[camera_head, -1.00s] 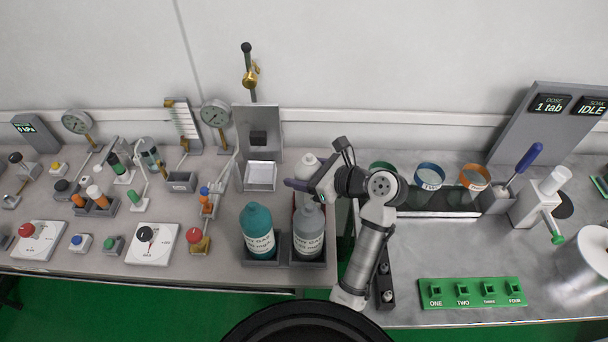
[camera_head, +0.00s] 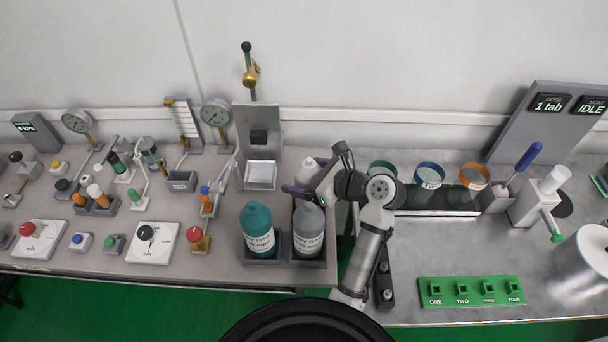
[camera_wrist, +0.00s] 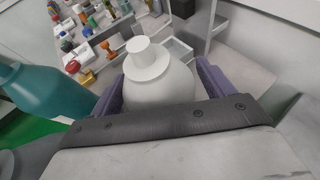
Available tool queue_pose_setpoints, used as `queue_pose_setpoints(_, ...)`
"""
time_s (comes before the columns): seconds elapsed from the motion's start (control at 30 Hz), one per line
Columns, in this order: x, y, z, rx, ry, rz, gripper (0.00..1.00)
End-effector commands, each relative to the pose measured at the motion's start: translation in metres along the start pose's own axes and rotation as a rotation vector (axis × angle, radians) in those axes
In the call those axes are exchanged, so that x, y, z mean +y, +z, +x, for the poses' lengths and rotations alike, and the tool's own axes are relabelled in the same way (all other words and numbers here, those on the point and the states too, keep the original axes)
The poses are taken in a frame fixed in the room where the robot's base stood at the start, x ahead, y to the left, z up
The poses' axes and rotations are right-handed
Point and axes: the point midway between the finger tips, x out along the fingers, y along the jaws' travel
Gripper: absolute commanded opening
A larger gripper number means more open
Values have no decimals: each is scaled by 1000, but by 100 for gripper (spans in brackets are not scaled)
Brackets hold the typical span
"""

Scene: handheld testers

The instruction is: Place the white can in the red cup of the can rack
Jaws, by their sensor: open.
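The white can (camera_head: 309,168), bottle-shaped with a narrow neck, stands behind my gripper in the head view, its lower part hidden. In the wrist view the white can (camera_wrist: 157,82) sits between the two purple fingers of my gripper (camera_wrist: 162,90). The fingers are open on either side of it; whether they touch it is unclear. In the head view my gripper (camera_head: 303,190) is over the back of the can rack (camera_head: 290,262). A strip of red (camera_head: 295,205), likely the red cup, shows below the fingers and is mostly hidden.
A teal can (camera_head: 258,232) and a grey can (camera_head: 308,235) stand in the rack's front cups, close to my arm. Gauges, valves and buttons crowd the left bench. A green numbered block (camera_head: 472,292) lies at right, with bare bench behind it.

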Motion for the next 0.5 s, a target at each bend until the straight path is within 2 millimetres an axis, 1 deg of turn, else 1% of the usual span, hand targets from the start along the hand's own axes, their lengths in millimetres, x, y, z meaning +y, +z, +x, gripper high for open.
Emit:
queue_pose_setpoints(0.07, -1, 1, -5, 0, -2, -1, 80)
queue_pose_setpoints(0.17, -1, 0, -20, 0, -5, -2, 80)
queue_pose_setpoints(0.4, -1, 0, -73, 0, -6, -3, 80)
queue_pose_setpoints(0.5, -1, 1, -92, -1, -5, -3, 80)
